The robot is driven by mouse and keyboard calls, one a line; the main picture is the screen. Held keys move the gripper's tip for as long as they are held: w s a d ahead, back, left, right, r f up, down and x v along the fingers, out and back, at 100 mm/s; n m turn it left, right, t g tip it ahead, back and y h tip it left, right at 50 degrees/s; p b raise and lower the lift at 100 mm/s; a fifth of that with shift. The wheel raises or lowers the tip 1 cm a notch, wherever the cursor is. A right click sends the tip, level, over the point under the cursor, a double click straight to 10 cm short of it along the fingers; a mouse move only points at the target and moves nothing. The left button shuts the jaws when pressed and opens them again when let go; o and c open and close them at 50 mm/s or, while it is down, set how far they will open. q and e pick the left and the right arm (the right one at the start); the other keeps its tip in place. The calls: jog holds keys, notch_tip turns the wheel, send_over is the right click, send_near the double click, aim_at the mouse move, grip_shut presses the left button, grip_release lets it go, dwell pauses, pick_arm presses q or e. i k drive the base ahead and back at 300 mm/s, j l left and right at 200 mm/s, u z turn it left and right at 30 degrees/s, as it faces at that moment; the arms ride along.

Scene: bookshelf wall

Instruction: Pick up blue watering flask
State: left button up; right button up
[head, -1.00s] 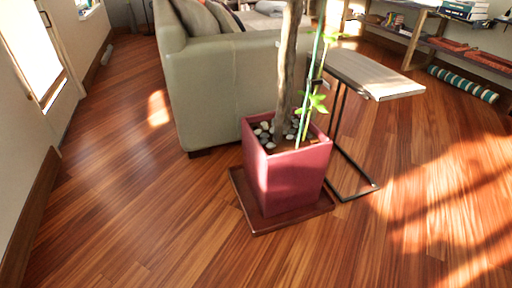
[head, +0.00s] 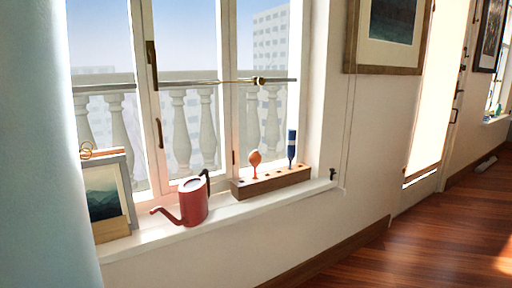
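A slim blue flask-like object (head: 291,143) with a pale band stands upright in a wooden block with holes (head: 272,184) on the windowsill. It is near the block's right end, its lower tip hidden in the block. An orange-red bulb-shaped flask (head: 255,159) stands in the same block, to its left. Neither of my grippers shows in the head view.
The windowsill (head: 222,217) also holds a red watering can (head: 191,203) with its spout to the left and a framed picture (head: 106,196). A pale curtain or wall edge (head: 35,150) fills the left side. Wooden floor (head: 440,225) is clear at the lower right.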

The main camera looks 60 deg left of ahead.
aim_at(291, 140)
jog(key=u, duration=1.65)
jog(key=i+l, duration=0.25)
jog(key=i+z, duration=0.05)
